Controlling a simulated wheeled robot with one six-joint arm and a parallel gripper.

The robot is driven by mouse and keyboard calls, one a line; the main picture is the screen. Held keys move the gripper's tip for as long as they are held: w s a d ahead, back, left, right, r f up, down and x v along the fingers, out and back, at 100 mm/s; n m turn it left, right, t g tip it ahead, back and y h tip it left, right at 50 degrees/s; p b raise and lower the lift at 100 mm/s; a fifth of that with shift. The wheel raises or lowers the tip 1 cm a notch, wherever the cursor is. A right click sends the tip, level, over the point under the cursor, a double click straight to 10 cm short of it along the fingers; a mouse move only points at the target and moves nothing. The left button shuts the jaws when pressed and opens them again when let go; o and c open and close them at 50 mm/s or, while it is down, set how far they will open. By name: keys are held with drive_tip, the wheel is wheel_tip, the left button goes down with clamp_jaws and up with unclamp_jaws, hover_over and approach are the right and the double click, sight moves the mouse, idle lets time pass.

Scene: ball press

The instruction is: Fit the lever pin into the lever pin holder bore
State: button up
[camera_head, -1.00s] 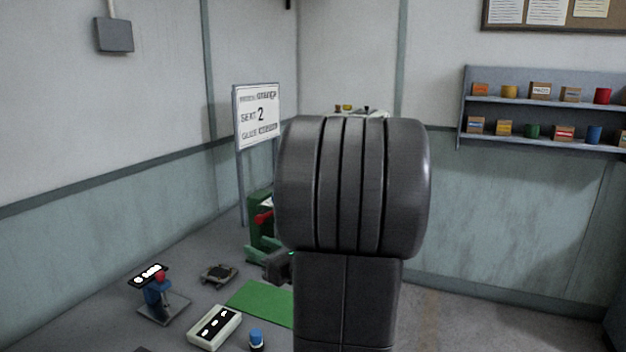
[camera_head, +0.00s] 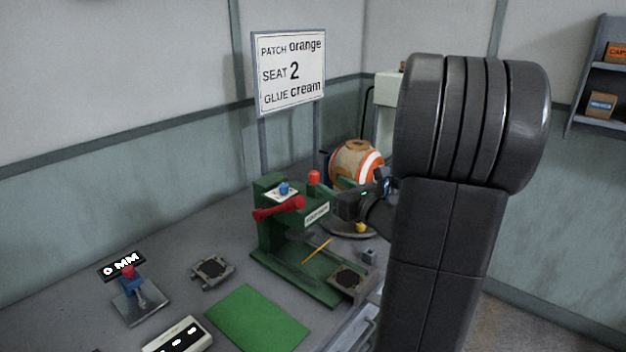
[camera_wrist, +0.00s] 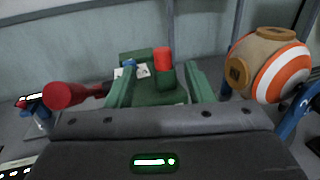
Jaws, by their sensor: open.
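The green press (camera_head: 268,228) stands on the bench with its red lever (camera_head: 278,208) at the front. A blue-knobbed piece (camera_head: 284,188) lies on a white plate on top of the press. A red-topped upright piece (camera_head: 314,177) shows beside it; I cannot tell which of these is the lever pin. The holder bore is not visible. My gripper (camera_wrist: 161,76) is open, with green fingers apart and nothing held. In the wrist view the red piece (camera_wrist: 163,58) appears between the fingers and beyond them, with the blue knob (camera_wrist: 130,63) to its left.
A striped orange-and-white ball (camera_head: 356,162) sits behind the press. A green mat (camera_head: 257,318), a small dark fixture (camera_head: 212,270), a gauge stand (camera_head: 138,300) and a white tray (camera_head: 180,336) lie at the front left. A sign (camera_head: 290,72) stands behind.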

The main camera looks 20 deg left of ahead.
sight(317, 175)
drive_tip(key=p+x, duration=0.1)
drive_tip(key=x, duration=0.8)
drive_tip(key=shift+w+f+p, duration=0.1)
drive_tip(key=shift+w+p, duration=0.15)
drive_tip(key=shift+p, duration=0.05)
drive_tip(key=shift+c, duration=0.5)
drive_tip(key=c, duration=0.9)
